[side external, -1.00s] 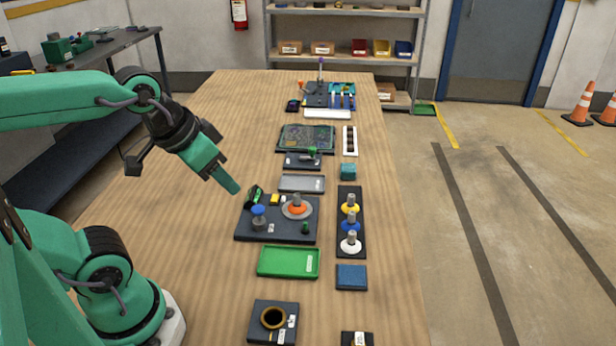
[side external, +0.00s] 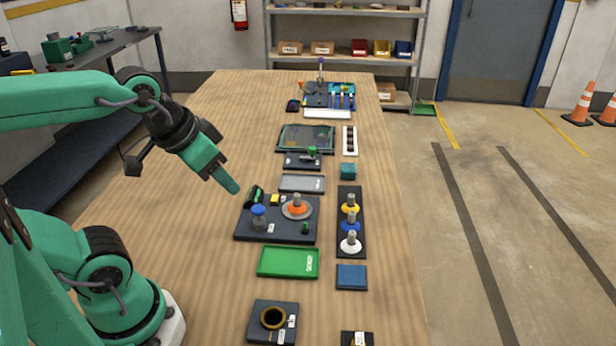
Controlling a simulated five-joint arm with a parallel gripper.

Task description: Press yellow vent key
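The yellow vent key (side external: 275,199) is a small yellow block on the back edge of a dark board (side external: 247,231). The board also carries a blue-topped knob (side external: 258,212), a grey disc with an orange ring (side external: 297,208), a dark green cylindrical part (side external: 255,196) and a small green knob (side external: 305,228). My gripper (side external: 231,186) points down and right, above and left of the board, apart from the key. Its fingers show as one narrow green outline, so any gap between them is hidden. Nothing shows in it.
A dark strip (side external: 345,193) with yellow, blue and white ringed pegs stands right of the board. A grey tray (side external: 301,184) lies behind, a green tray (side external: 288,263) in front. A blue block (side external: 351,277) is at front right. The table's left side is mostly clear.

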